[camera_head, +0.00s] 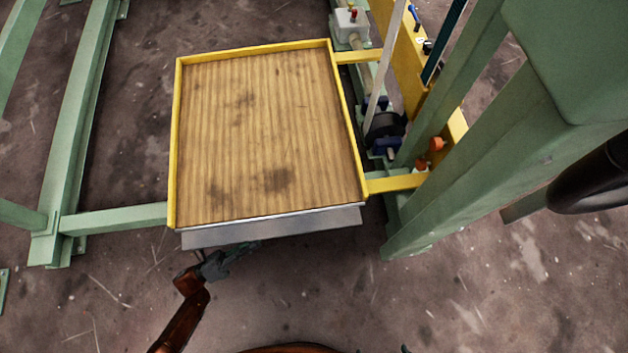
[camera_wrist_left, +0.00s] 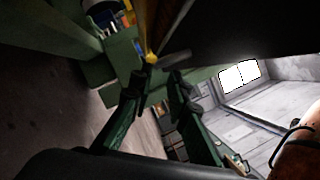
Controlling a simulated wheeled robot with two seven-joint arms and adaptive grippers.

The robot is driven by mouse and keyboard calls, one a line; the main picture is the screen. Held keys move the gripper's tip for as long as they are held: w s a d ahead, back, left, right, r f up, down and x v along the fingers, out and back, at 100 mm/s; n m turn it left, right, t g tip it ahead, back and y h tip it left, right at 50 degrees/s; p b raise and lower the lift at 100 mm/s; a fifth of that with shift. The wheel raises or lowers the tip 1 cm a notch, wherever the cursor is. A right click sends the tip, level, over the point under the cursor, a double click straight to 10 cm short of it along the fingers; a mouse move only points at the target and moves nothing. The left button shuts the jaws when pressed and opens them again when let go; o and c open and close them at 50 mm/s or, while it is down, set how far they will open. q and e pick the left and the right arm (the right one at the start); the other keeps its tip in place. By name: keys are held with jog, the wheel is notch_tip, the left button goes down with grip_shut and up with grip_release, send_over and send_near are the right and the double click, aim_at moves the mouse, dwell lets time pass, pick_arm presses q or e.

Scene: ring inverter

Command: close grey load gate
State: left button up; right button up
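The grey load gate (camera_head: 275,227) is a long flat metal flap along the near edge of the yellow-rimmed wooden platform (camera_head: 171,150). In the head view it slants outward and down from that edge, not upright. My left gripper (camera_head: 243,252) is just below the gate's lower edge, left of its middle, and is partly hidden under it. I cannot tell whether it touches the gate. In the left wrist view my left gripper (camera_wrist_left: 159,80) has its two dark green fingers apart with nothing between them. A large dark surface (camera_wrist_left: 230,30) fills the upper right there. My right gripper is not in view.
Green frame posts (camera_head: 72,140) stand left and right of the platform. A control box with a red button (camera_head: 350,20) is at the back right. A dark motor-like unit (camera_head: 385,128) sits right of the platform. The floor (camera_head: 300,290) in front is clear.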

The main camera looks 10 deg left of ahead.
aim_at(271, 234)
pick_arm(q)
jog(key=b+x, duration=0.1)
jog(key=x, duration=0.6)
jog(key=shift+w+d, duration=0.1)
jog(key=shift+d, duration=0.15)
jog(key=shift+c, duration=0.3)
grip_shut()
